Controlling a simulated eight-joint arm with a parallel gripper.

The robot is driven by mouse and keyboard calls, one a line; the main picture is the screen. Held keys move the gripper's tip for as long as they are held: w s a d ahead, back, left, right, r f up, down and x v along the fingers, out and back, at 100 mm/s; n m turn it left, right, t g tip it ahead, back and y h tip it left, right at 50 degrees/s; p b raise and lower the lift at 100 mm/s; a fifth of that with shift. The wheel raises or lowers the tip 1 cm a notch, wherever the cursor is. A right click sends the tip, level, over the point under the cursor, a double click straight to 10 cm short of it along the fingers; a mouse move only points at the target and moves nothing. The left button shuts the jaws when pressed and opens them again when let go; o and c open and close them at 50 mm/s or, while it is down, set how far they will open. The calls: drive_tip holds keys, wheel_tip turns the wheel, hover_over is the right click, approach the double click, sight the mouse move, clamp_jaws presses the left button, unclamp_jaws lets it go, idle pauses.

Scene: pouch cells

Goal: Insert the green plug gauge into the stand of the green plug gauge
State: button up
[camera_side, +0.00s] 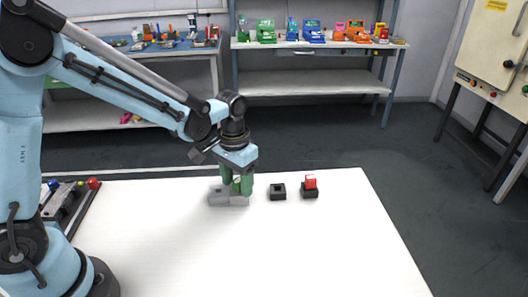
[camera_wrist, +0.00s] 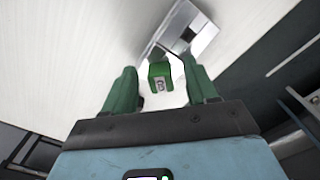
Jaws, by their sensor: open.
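The green plug gauge (camera_wrist: 160,72) shows in the wrist view as a green block with a pale marked label, between my two green fingers. In the side view it is mostly hidden by the fingers. My gripper (camera_side: 237,188) is open and low around the gauge, over a grey block (camera_side: 218,198). The grey block also shows in the wrist view (camera_wrist: 205,38), beyond the fingertips. Whether the gauge sits in this block is hard to see. An empty black stand (camera_side: 278,192) with a square opening is right of the gripper; its colour does not tell which gauge it belongs to.
A second black stand (camera_side: 310,192) holding a red piece (camera_side: 310,181) is further right. The front of the white table (camera_side: 270,250) is clear. A tray with coloured knobs (camera_side: 70,200) lies at the left table edge. Shelves stand well behind.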

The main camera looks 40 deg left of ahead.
sight(237, 181)
drive_tip(key=shift+f, duration=0.15)
clamp_jaws()
idle(0.4)
drive_tip(key=shift+r, duration=0.55)
wheel_tip(237, 181, up, 3)
drive_tip(key=shift+r, duration=0.15)
drive_tip(key=s+d+r, duration=0.6)
drive_tip(key=d+r, duration=0.1)
drive_tip(key=d, duration=0.2)
drive_tip(key=w+a+f, duration=0.2)
drive_tip(key=w, duration=1)
drive_tip(key=shift+w+a+f, duration=0.15)
drive_tip(key=shift+w+f, duration=0.05)
drive_tip(key=shift+w, duration=0.15)
